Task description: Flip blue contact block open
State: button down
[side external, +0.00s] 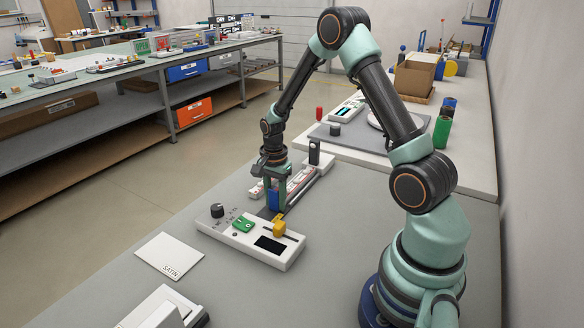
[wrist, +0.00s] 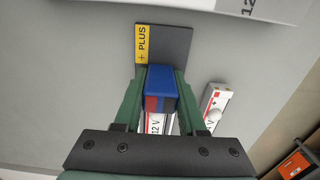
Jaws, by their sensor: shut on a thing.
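The blue contact block (wrist: 160,80) sits between the two green fingers of my gripper (wrist: 161,90) in the wrist view. The fingers are shut on its sides. Below it in the picture run a red-and-grey part and a white strip marked 12 V (wrist: 156,124). A dark plate with a yellow "+ PLUS" label (wrist: 142,44) lies just beyond the block. In the side view, my gripper (side external: 276,194) points down, and the blue block (side external: 274,199) shows low between its fingers. The block's hinge, if any, is hidden.
A white control box (side external: 250,240) with a black knob, green piece and yellow piece stands close in front. A card marked SATIN (side external: 169,256) lies to its left. A second strip (wrist: 216,104) lies right of my gripper.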

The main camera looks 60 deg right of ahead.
aim_at(269, 216)
jog(key=shift+a, duration=1.8)
jog(key=shift+c, duration=2.4)
grip_release()
jog(key=shift+r, duration=0.1)
notch_tip(269, 216, up, 12)
